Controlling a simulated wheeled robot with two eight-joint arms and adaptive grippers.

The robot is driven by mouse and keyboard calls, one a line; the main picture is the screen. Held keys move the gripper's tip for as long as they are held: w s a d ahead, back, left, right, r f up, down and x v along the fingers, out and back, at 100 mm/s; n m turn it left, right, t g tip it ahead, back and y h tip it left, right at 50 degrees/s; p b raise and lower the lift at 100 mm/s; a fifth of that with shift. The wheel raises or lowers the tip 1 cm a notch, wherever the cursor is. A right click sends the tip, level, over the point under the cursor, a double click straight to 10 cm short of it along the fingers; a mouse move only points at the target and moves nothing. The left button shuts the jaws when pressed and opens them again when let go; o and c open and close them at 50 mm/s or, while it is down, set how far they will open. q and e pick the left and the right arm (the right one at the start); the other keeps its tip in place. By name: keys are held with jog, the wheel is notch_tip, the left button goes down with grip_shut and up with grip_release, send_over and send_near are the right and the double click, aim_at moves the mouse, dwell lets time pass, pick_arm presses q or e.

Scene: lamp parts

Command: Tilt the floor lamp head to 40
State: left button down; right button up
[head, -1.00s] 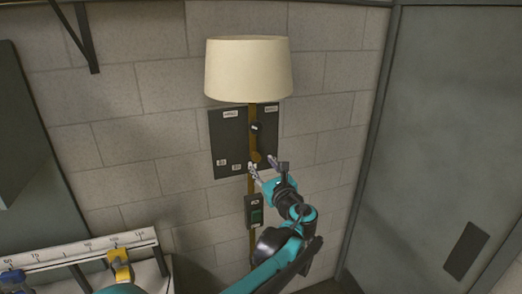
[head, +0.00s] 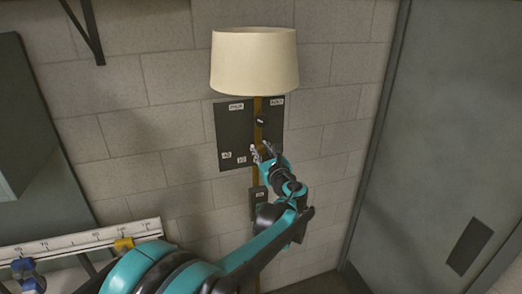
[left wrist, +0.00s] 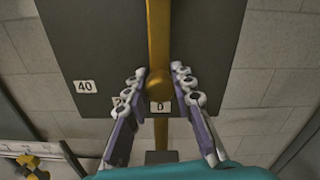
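The floor lamp has a cream shade (head: 254,62) on a brass pole that runs down in front of a dark panel (head: 232,125) on the wall. A black knob (head: 261,121) sits on the pole below the shade. My left gripper (head: 262,149) is at the pole near the panel's lower part. In the left wrist view, my left gripper (left wrist: 157,90) is open, with a round brass knob (left wrist: 159,83) between its fingers; contact cannot be told. A "40" label (left wrist: 86,87) is left of the fingers. A second label is partly hidden behind the left finger. My right gripper is not in view.
A dark box (head: 258,201) is on the pole below my gripper. A ruler (head: 80,241) with a yellow slider (head: 124,244) and a blue clamp (head: 24,266) is at lower left. A grey door (head: 430,150) stands on the right.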

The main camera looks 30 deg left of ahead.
aim_at(238, 140)
pick_arm(q)
jog(key=shift+s+a+m, duration=0.25)
jog(key=shift+m, duration=0.15)
jog(key=s+a+m, duration=0.1)
jog(key=s+m, duration=0.1)
jog(key=m, duration=0.1)
jog(key=shift+a+r+b, duration=0.3)
jog(key=shift+a, duration=0.1)
jog(key=shift+s+a+r+m, duration=0.45)
jog(key=shift+s+a+m, duration=0.2)
jog(key=shift+m, duration=0.35)
jog(key=shift+s+a+r+m, duration=0.45)
jog(key=shift+s+r+m, duration=0.15)
jog(key=shift+m, duration=0.5)
